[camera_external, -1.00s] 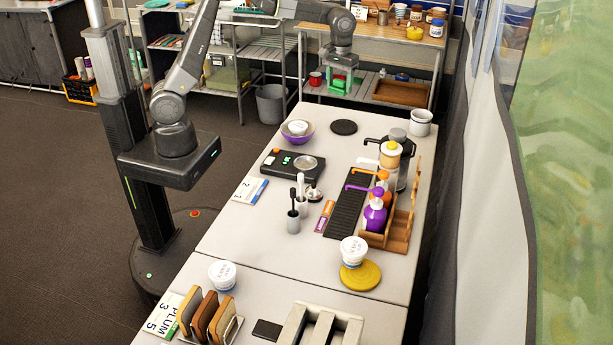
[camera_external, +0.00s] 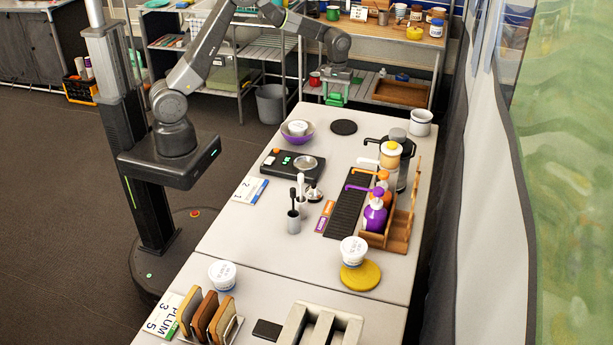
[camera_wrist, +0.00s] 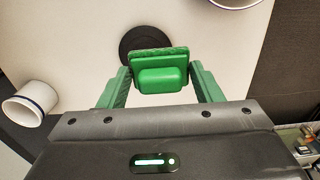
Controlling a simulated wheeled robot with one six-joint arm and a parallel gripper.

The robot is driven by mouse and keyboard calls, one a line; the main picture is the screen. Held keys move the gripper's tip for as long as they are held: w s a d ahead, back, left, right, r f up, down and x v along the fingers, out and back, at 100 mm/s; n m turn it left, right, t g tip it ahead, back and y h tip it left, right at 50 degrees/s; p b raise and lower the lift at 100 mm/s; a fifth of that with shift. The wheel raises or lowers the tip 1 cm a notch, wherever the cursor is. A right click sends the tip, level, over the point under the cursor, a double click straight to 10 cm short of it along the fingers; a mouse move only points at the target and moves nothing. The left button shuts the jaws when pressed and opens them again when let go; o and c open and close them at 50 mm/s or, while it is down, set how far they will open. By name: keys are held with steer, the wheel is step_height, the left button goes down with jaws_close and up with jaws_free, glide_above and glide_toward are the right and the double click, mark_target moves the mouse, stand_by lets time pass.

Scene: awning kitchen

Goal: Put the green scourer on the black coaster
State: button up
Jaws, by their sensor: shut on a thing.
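The green scourer (camera_wrist: 162,77) is held between the two green fingers of my gripper (camera_wrist: 160,88) in the wrist view. The fingers press on its left and right ends. The black coaster (camera_wrist: 128,42), a round dark disc, lies on the white table just beyond the scourer, which hides part of it. In the external view, my gripper (camera_external: 336,92) is above the far end of the table, behind the black coaster (camera_external: 343,127) and apart from it. There the scourer is hard to tell from the green fingers.
The coaster's top is clear. A black press (camera_external: 397,135) stands nearer the mug.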

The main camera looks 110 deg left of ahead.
mark_target(334, 128)
step_height(334, 128, down, 10)
steer(key=shift+f+p, duration=0.2)
steer(key=shift+p, duration=0.3)
steer(key=shift+f, duration=0.2)
steer(key=o, duration=1)
steer(key=shift+c, duration=0.2)
steer(key=shift+r, duration=0.1)
step_height(334, 128, up, 12)
steer(key=shift+r+b, duration=0.15)
steer(key=shift+b, duration=0.25)
